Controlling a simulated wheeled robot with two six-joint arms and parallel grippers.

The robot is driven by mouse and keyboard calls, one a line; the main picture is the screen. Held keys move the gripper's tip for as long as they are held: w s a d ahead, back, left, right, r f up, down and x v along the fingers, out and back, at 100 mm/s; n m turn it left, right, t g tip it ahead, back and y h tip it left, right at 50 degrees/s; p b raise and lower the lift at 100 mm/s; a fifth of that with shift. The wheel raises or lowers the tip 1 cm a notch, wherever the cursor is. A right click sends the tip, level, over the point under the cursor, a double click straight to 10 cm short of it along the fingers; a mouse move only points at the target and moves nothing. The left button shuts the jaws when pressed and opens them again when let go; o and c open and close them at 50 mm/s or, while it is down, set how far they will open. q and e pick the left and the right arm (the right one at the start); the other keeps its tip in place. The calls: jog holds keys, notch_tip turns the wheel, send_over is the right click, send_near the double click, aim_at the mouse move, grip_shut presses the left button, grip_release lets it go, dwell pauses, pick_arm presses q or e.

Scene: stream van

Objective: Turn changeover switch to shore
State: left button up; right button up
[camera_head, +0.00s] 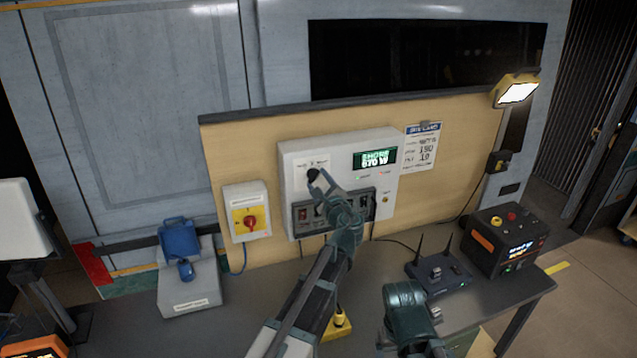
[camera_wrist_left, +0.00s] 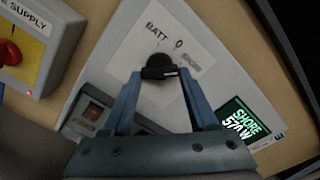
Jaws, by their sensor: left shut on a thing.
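The changeover switch is a black knob (camera_wrist_left: 160,65) on a white plate marked "BATT" and "0", with a third label too small to read. It sits on the front of a white panel box (camera_head: 338,150). My left gripper (camera_wrist_left: 158,76) is shut on the knob, one blue finger on each side of it. A pale mark shows at the knob's right end in the wrist view. In the head view my left gripper (camera_head: 318,184) covers most of the knob. The box's green display (camera_head: 375,158) reads "SHORE" with a watt figure. My right gripper's fingers do not show.
A yellow plate with a red rotary switch (camera_head: 250,219) is left of the box. Breakers (camera_head: 305,214) sit below the knob. A blue-lidded socket box (camera_head: 190,285), a router (camera_head: 438,273) and a black power unit (camera_head: 507,240) stand on the bench.

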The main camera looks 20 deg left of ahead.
pick_arm(q)
jog(key=shift+s+f, duration=0.1)
dwell(0.4)
jog(key=o, duration=1.4)
jog(key=shift+s, duration=0.1)
